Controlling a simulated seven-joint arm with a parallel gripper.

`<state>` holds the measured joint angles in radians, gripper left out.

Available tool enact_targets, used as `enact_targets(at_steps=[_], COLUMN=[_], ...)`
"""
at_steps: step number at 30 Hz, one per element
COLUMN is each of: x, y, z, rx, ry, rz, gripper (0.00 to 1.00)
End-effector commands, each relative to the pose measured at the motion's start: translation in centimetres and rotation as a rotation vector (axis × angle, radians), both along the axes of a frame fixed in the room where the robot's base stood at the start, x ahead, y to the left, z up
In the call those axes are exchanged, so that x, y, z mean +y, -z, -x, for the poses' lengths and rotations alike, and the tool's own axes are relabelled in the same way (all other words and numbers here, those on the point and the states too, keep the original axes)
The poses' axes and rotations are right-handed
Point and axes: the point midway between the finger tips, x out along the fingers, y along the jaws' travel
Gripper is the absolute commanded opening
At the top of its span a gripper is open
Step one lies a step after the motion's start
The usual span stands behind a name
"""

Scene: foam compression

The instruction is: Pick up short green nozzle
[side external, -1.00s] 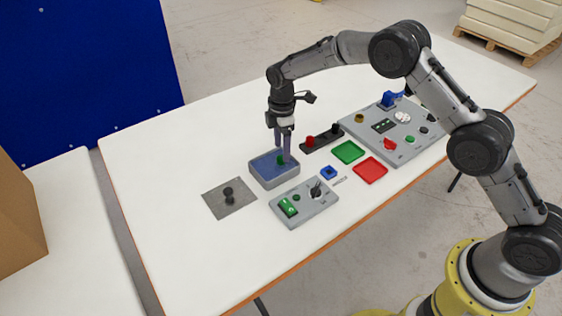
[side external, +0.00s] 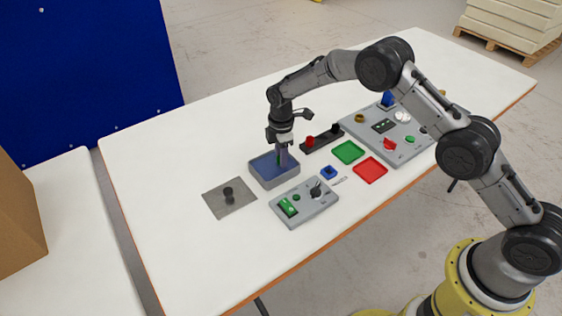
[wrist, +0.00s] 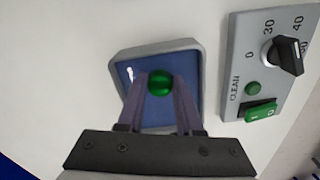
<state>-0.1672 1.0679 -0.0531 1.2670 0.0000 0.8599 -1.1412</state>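The green nozzle (wrist: 160,83) has a rounded top and stands over the blue inside of a grey-rimmed tray (side external: 264,183). My gripper (wrist: 161,88) points down into this tray. In the wrist view its two purple-grey fingers lie close against both sides of the nozzle, with no clear gap, so it looks shut on it. In the side external view my gripper (side external: 281,160) hides most of the nozzle; only a sliver of green shows. The nozzle's lower part is hidden.
A grey control panel (side external: 318,207) with a dial and green switch stands close to the tray. A grey plate (side external: 215,204) with a black post lies left. A black rack with a red piece (side external: 310,141), green tray (side external: 348,152) and red tray (side external: 370,169) lie right.

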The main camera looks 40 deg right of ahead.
Motion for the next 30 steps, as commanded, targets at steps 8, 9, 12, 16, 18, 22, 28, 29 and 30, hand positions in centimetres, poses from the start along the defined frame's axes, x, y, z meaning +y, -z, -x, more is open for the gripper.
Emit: enact_targets(at_steps=[8, 9, 12, 16, 18, 22, 28, 29, 30], x=[0.0, 0.0, 0.0, 0.0, 0.0, 0.0, -0.1, -0.1, -0.2], y=[0.0, -0.1, -0.1, -0.1, -0.3, -1.2, -3.9, -4.3, -5.0], z=[0.0, 0.0, 0.0, 0.0, -0.1, -0.1, 0.5, 0.8, 1.4], rx=[0.000, -0.001, -0.001, -0.001, -0.002, -0.004, -0.002, -0.002, -0.003], ry=[0.000, 0.000, 0.000, 0.000, 0.000, 0.000, 0.000, 0.000, 0.000], rz=[0.000, 0.000, 0.000, -0.001, 0.000, -0.001, 0.000, 0.000, 0.000], gripper=[0.00, 0.00, 0.00, 0.00, 0.00, 0.00, 0.00, 0.00, 0.00])
